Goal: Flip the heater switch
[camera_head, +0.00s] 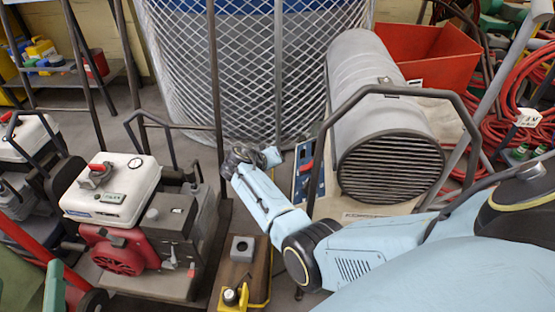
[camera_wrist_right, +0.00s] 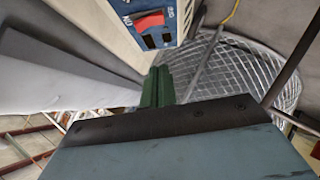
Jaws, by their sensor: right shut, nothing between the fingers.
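The heater (camera_head: 385,125) is a grey cylinder with a dark front grille, standing right of centre in the head view. Its blue control panel (camera_head: 318,185) is at its left front side and carries a red rocker switch (camera_head: 307,166). The switch (camera_wrist_right: 150,21) and the panel (camera_wrist_right: 152,40) also show at the top of the right wrist view, with the switch set across the panel. My right gripper (camera_head: 254,154) is left of the panel, apart from it. Its green fingers (camera_wrist_right: 157,87) are shut and empty, below the panel in the wrist view.
A mesh-sided tank (camera_head: 250,70) stands behind my right gripper. A white and red engine unit (camera_head: 115,210) is at the left. A board with a grey box (camera_head: 242,248) lies below the gripper. A red bin (camera_head: 430,55) and red hoses (camera_head: 500,110) are at the right.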

